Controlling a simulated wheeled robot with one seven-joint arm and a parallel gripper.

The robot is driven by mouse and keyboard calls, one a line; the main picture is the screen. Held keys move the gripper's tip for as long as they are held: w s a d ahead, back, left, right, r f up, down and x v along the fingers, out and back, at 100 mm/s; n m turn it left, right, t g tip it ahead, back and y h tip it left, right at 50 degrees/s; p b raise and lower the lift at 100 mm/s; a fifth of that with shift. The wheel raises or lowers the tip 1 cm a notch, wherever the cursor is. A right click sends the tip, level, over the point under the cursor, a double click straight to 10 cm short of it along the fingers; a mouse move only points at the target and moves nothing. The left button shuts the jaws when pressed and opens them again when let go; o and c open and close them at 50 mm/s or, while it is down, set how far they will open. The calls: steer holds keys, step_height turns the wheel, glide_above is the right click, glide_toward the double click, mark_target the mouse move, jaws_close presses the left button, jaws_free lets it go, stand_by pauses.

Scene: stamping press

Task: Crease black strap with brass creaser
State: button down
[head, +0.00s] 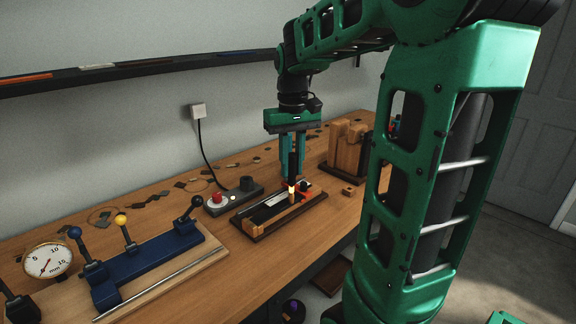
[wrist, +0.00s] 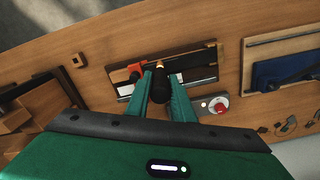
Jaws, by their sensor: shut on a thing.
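My gripper (head: 293,172) is shut on the brass creaser, holding it upright. The creaser's dark handle (wrist: 159,86) sits between the green fingers in the wrist view, and its brass tip (head: 292,189) points down. The black strap (head: 264,212) lies along a wooden fixture (head: 246,235) on the bench, beside a pale metal straight edge (head: 277,199). The strap (wrist: 190,60) also shows in the wrist view. The tip is over or on the fixture near its orange clamp (wrist: 135,70); I cannot tell whether it touches the strap.
A control box with a red button (head: 217,198) stands behind the fixture. A blue lever tool (head: 150,258) on a board and a dial gauge (head: 48,260) are to the left. A wooden block stand (head: 348,150) is to the right. The bench front edge is close by.

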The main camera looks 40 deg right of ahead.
steer(key=shift+a, duration=0.1)
steer(key=shift+s+a, duration=0.1)
steer(key=shift+a, duration=1.25)
steer(key=shift+s+a, duration=0.1)
steer(key=shift+a, duration=1.3)
steer(key=shift+f, duration=0.1)
steer(key=shift+s+a, duration=0.1)
steer(key=shift+a, duration=1.35)
steer(key=a, duration=0.2)
steer(key=shift+s+a, duration=0.1)
steer(key=shift+a, duration=0.3)
